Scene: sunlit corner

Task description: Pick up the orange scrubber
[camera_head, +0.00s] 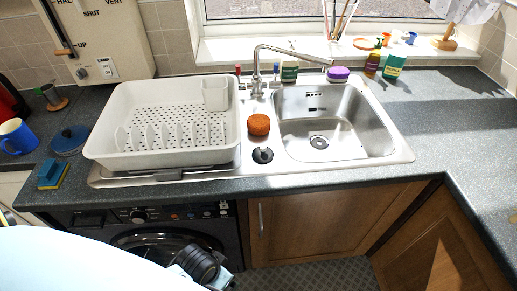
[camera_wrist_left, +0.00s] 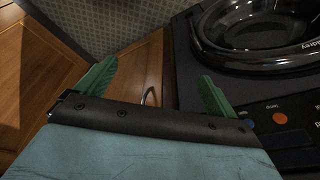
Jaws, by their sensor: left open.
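The orange scrubber (camera_head: 259,125) is a small, round, rough-topped orange piece. It stands on the metal strip between the dish rack and the sink bowl, just behind a black round plug (camera_head: 262,155). My left gripper (camera_wrist_left: 156,90) shows in the left wrist view with its two green fingers spread wide and nothing between them. It is low, in front of the cupboard door and washing machine, below the counter and well away from the scrubber. In the head view my pale arm fills the lower left, and the green fingers cannot be made out. My right gripper is in neither view.
A white dish rack (camera_head: 165,160) stands left of the scrubber and the tap (camera_head: 257,75) rises behind it. The sink bowl (camera_head: 360,150) is on the right. The washing machine (camera_head: 130,217) is under the counter; the right counter (camera_head: 465,135) is clear.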

